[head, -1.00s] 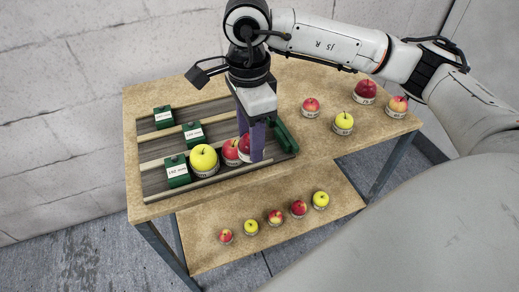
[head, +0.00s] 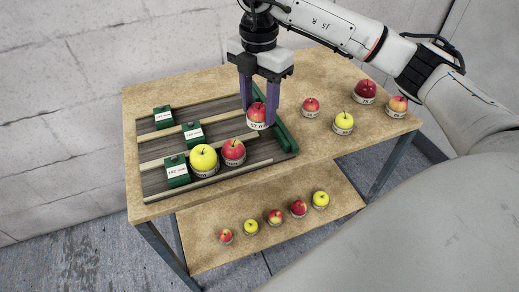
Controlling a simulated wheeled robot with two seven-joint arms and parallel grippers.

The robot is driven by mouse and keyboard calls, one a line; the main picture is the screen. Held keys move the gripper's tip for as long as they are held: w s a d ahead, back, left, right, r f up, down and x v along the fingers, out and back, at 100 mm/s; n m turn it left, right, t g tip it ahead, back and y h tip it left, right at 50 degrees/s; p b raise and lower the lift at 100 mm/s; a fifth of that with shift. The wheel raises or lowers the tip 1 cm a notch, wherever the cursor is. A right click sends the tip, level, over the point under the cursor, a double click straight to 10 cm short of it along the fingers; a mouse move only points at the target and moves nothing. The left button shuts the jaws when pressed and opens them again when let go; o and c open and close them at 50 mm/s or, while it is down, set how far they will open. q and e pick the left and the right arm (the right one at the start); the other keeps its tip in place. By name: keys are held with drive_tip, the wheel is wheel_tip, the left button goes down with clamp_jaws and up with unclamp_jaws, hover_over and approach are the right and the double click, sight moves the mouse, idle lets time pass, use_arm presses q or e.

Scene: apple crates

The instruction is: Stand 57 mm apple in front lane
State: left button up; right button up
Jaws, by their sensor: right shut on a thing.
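My right gripper (head: 259,106) is shut on a red apple (head: 257,112) with a white label band, its fingers on either side. The label is too small to read surely. The apple hangs upright over the right end of the lane board (head: 216,187), near the green end stop (head: 284,135). It looks raised, but its exact height cannot be told. In the front lane a large yellow apple (head: 203,158) stands next to the green block, with a red apple (head: 234,150) to its right. My left gripper is not in view.
Green label blocks (head: 176,171) stand at the left lane ends. Several banded apples, including a yellow one (head: 343,122) and a dark red one (head: 365,90), stand on the right tabletop. A lower shelf (head: 210,255) holds several small apples. The middle and back lanes look empty.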

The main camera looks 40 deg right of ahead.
drive_tip(key=shift+d+f+m, duration=0.1)
drive_tip(key=shift+f+m, duration=0.05)
drive_tip(key=shift+m, duration=0.25)
wheel_tip(320, 180, down, 10)
drive_tip(key=shift+r+p, duration=0.1)
drive_tip(key=shift+p, duration=0.2)
drive_tip(key=o, duration=1)
drive_tip(key=shift+o, duration=0.2)
wheel_tip(320, 180, up, 12)
drive_tip(key=shift+r+b, duration=0.1)
drive_tip(key=shift+b, duration=0.3)
